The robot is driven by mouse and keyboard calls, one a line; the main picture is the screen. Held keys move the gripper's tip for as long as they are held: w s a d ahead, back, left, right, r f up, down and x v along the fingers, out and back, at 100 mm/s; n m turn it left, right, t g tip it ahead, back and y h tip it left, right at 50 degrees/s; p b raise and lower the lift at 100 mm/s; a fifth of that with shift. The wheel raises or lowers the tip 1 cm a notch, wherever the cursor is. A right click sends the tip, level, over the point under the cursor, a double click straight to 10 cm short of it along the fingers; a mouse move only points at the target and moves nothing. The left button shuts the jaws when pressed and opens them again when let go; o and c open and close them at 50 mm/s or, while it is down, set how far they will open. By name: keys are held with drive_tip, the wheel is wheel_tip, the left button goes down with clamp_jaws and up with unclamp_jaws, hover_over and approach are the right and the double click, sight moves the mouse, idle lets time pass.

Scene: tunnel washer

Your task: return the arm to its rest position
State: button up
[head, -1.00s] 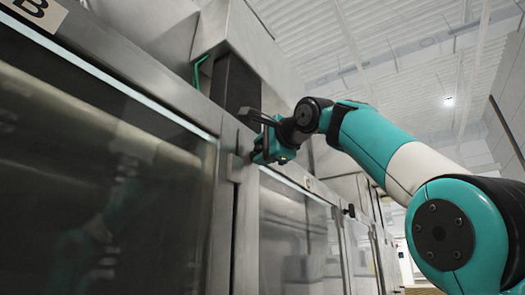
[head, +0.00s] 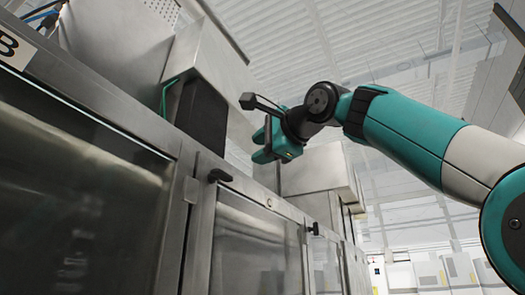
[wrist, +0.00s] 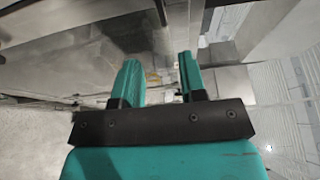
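My gripper (head: 262,140) is teal and hangs at the end of my arm in the middle of the head view, in front of the steel machine housing and above the row of glass doors. In the wrist view my gripper (wrist: 160,80) shows two teal fingers standing apart with an empty gap between them. Nothing is held. Below it in the head view, a black latch handle (head: 220,176) sits on the door frame, apart from the gripper.
The washer's dark glass door (head: 80,190) fills the left, with another glass door (head: 250,245) beyond it. A steel box with a dark side panel (head: 203,115) stands on top. The space under the ceiling at upper right is mostly free.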

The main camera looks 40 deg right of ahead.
drive_tip(key=shift+a, duration=0.3)
drive_tip(key=w+a+f+n+g+y+b, duration=0.1)
drive_tip(key=a+f+n+g+b, duration=0.25)
drive_tip(key=f, duration=1.05)
drive_tip(key=w+a+f+n+g+y+b, duration=0.1)
drive_tip(key=a+f+n+g+b, duration=0.3)
drive_tip(key=f, duration=1)
drive_tip(key=w+a+f+n+g+y+b, duration=0.1)
drive_tip(key=a+f+n+g+b, duration=0.3)
drive_tip(key=f, duration=1)
drive_tip(key=s+f+n+g+b, duration=0.2)
drive_tip(key=s+f+n, duration=0.2)
drive_tip(key=f, duration=0.7)
drive_tip(key=s+a+f+n+g+b, duration=0.1)
drive_tip(key=s+f+n+g+b, duration=0.1)
drive_tip(key=s+f, duration=0.7)
drive_tip(key=s+a+f+n+g+b, duration=0.1)
drive_tip(key=s+f+n+b, duration=0.3)
drive_tip(key=f, duration=1)
drive_tip(key=s+n+g, duration=0.1)
drive_tip(key=s+n, duration=0.1)
drive_tip(key=n, duration=0.1)
drive_tip(key=shift+s+a+f, duration=0.2)
drive_tip(key=shift+s, duration=0.05)
drive_tip(key=shift+g, duration=0.25)
